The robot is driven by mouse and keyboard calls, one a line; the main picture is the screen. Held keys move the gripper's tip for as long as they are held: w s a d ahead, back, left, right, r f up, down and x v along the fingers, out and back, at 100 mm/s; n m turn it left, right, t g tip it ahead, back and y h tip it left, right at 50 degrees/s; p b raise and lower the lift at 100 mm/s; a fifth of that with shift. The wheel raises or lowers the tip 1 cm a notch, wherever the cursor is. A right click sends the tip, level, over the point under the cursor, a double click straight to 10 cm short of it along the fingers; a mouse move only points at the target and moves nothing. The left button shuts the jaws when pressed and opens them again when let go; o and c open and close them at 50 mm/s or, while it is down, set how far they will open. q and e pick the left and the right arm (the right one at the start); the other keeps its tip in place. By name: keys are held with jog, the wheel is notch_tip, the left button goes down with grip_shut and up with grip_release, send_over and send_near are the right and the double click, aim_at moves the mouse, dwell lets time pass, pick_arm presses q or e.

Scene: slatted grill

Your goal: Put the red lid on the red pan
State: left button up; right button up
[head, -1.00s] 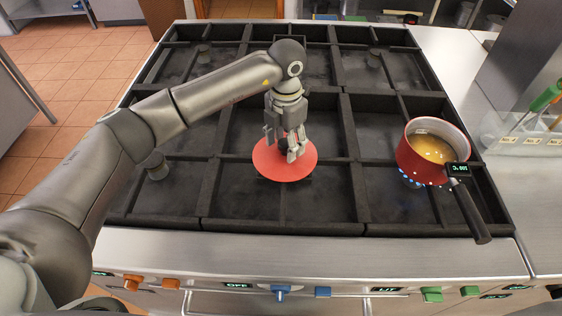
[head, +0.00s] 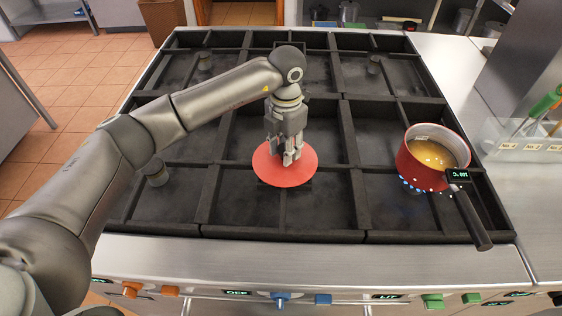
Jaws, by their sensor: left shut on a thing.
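The red lid (head: 284,176) is a flat round disc at the front middle of the slatted grill. My left gripper (head: 287,158) is above its centre, fingers down and shut on its knob, which the fingers hide. I cannot tell whether the lid touches the grill or hangs just above it. The red pan (head: 416,172) stands on a lit burner at the front right, open, with yellowish bubbling liquid inside. Its dark handle (head: 470,220) points to the front right, and a small display sits at its base. My right gripper is not in view.
The black grill (head: 225,215) has raised bars. Blue flame (head: 415,188) shows under the pan. A clear holder with green-handled tools (head: 540,108) stands at the far right. Knobs (head: 281,299) line the front edge. The grill between lid and pan is free.

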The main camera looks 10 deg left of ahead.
pick_arm(q)
jog(key=shift+r+p, duration=1)
jog(key=shift+r, duration=1.3)
